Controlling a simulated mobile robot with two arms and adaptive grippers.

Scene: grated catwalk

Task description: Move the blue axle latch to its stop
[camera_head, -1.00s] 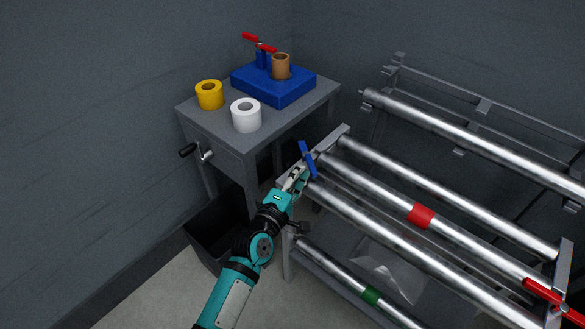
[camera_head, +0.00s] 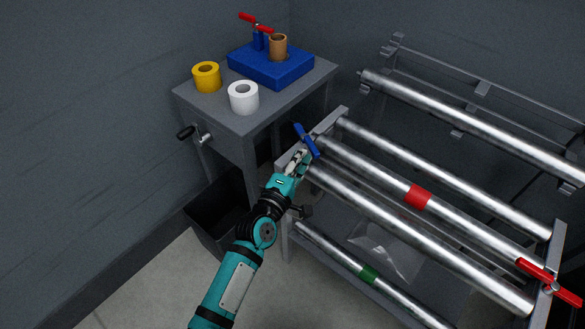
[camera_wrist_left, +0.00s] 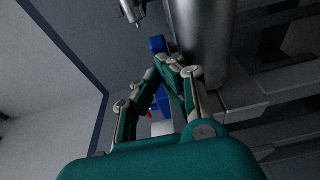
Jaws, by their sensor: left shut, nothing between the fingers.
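The blue axle latch (camera_head: 305,140) is a flat blue bar at the left end of a steel roller on the rack. It lies tilted, its upper end to the left. My left gripper (camera_head: 304,156) is shut and empty, its fingertips right at the latch's lower part; I cannot tell for certain whether they touch it. In the left wrist view the closed fingertips (camera_wrist_left: 170,62) are just below a blue end of the latch (camera_wrist_left: 157,45), beside the steel roller (camera_wrist_left: 198,40). My right gripper is not in view.
A red latch (camera_head: 548,281) is at the rack's right end. Rollers carry a red band (camera_head: 418,197) and a green band (camera_head: 368,274). A grey table (camera_head: 285,108) behind holds a yellow roll (camera_head: 206,78), a white roll (camera_head: 244,98) and a blue block (camera_head: 270,68). A dark bin (camera_head: 212,222) stands below.

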